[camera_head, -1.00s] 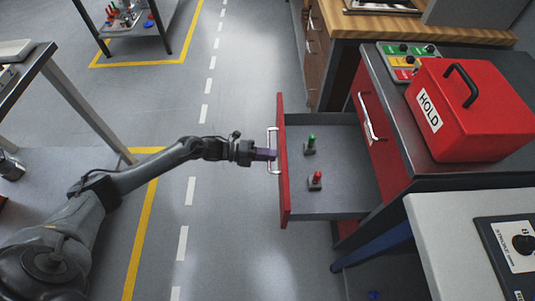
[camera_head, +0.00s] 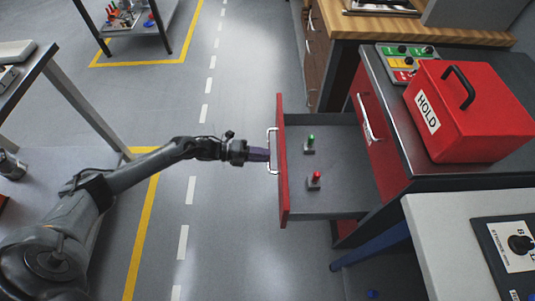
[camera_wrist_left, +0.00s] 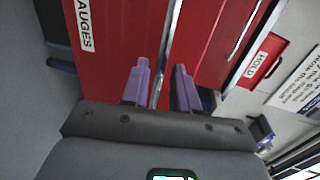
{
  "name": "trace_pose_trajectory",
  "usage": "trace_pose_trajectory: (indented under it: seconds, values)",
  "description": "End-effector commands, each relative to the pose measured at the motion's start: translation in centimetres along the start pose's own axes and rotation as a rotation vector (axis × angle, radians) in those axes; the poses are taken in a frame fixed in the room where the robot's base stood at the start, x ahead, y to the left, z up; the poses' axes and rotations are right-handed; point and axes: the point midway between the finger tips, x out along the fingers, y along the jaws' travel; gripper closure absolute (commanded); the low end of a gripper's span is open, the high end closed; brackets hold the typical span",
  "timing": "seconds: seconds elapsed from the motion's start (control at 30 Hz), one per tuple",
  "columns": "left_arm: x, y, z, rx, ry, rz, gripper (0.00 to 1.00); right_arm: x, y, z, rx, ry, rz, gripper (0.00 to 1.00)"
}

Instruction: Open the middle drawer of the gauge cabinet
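The gauge cabinet (camera_head: 470,183) stands at the right. One red-fronted drawer (camera_head: 283,200), below the closed upper drawer (camera_head: 372,125), is pulled far out. Its grey tray holds a green-topped piece (camera_head: 310,143) and a red-topped piece (camera_head: 315,181). The drawer's silver handle (camera_head: 269,135) faces my left gripper (camera_head: 265,155). In the left wrist view, the purple fingers (camera_wrist_left: 160,85) are apart, with the handle bar (camera_wrist_left: 166,45) lined up between them and not gripped. A "GAUGES" label (camera_wrist_left: 84,25) shows on red there. My right gripper is out of view.
A white-topped bench (camera_head: 440,240) stands in front at the right. Another table (camera_head: 25,65) is at the left. The floor between is clear.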

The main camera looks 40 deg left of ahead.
Motion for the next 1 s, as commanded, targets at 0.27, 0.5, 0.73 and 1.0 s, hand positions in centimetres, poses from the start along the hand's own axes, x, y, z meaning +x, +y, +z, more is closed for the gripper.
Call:
trace_pose_trajectory:
  seconds: [0.27,0.5,0.73,1.0]
  values:
    - [-5.0,-0.1,-0.1,-0.001,0.001,0.004,0.71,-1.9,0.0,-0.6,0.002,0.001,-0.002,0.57]
    - [-7.7,-0.1,0.0,-0.001,0.001,0.003,0.71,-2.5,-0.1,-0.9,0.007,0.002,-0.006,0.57]
    - [-8.3,0.1,-0.1,-0.001,0.001,0.002,0.71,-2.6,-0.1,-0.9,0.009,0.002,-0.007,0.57]
    - [-8.3,0.1,-0.1,-0.001,0.001,0.001,0.71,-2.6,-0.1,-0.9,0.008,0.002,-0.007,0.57]
